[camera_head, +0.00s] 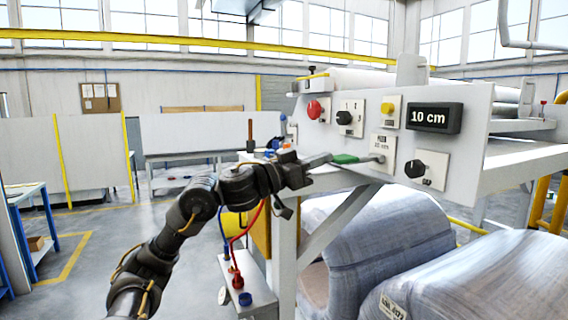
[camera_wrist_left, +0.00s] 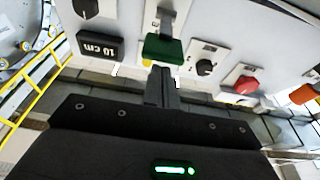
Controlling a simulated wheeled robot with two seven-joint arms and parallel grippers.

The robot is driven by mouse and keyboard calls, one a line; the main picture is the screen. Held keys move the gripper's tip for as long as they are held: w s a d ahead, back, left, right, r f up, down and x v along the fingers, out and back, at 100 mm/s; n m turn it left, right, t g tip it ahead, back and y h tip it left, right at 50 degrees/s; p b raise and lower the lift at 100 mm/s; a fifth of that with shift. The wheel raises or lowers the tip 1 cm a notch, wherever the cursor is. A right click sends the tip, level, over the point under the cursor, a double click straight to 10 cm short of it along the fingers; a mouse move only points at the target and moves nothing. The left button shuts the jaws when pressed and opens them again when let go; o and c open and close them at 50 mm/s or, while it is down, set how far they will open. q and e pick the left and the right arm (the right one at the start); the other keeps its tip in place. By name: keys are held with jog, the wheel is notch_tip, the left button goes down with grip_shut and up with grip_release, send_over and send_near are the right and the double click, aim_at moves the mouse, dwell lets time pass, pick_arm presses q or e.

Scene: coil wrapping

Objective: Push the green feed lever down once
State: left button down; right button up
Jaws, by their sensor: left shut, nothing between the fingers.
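The green feed lever (camera_head: 345,158) sticks out to the left from a small plate on the grey control panel (camera_head: 465,140), roughly level in the head view. Its green grip also shows in the left wrist view (camera_wrist_left: 163,49), just beyond my fingertips. My left gripper (camera_head: 328,158) is shut and empty, its fingertips at the outer end of the grip. I cannot tell whether they touch it. In the left wrist view the narrow closed fingers (camera_wrist_left: 162,80) point at the grip and overlap its near edge. My right gripper is not in view.
The panel carries a "10 cm" display (camera_head: 434,117), a red button (camera_head: 317,110), a yellow button (camera_head: 388,108) and black knobs (camera_head: 414,168). Wrapped coils (camera_head: 375,245) lie below. A box with a red knob (camera_head: 238,282) stands beneath my left arm.

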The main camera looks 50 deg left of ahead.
pick_arm(q)
jog(key=b+v, duration=0.5)
jog(key=v, duration=0.3)
jog(key=shift+s+b, duration=0.2)
jog(key=shift+b, duration=0.15)
jog(key=shift+a+f, duration=0.1)
dwell(0.3)
